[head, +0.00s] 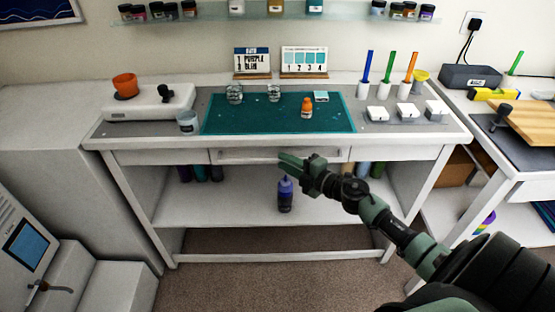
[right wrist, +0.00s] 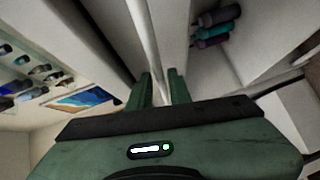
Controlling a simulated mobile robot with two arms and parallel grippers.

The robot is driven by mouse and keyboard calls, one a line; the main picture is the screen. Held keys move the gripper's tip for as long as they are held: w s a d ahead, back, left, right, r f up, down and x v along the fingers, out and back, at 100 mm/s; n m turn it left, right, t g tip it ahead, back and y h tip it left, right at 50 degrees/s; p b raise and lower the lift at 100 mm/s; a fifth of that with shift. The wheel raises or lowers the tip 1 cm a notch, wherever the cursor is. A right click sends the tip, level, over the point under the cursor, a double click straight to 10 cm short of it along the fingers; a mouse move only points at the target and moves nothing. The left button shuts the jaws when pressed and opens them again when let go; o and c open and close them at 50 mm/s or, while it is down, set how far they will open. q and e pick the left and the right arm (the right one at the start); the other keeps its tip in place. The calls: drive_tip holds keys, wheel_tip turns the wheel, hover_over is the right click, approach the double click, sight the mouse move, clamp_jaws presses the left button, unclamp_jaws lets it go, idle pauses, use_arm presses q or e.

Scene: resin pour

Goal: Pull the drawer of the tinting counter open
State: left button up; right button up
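The tinting counter (head: 130,142) is a white bench with a shallow drawer (head: 330,155) at the middle of its front. The drawer looks closed, level with the panels beside it. A slim bar handle (head: 235,154) runs along its front. My right gripper (head: 284,162) is at this handle, right of its middle, and hides part of it. In the right wrist view, the two green fingers of the gripper (right wrist: 162,88) stand apart, with the pale handle bar (right wrist: 146,35) running between them. No firm grip on the bar shows. My left gripper is not in view.
A blue bottle (head: 285,194) stands on the lower shelf, below my right gripper. A second bench (head: 510,165) stands at right. Carpet (head: 280,280) in front is clear.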

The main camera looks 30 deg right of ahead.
drive_tip(key=shift+x, duration=1.45)
clamp_jaws()
idle(0.4)
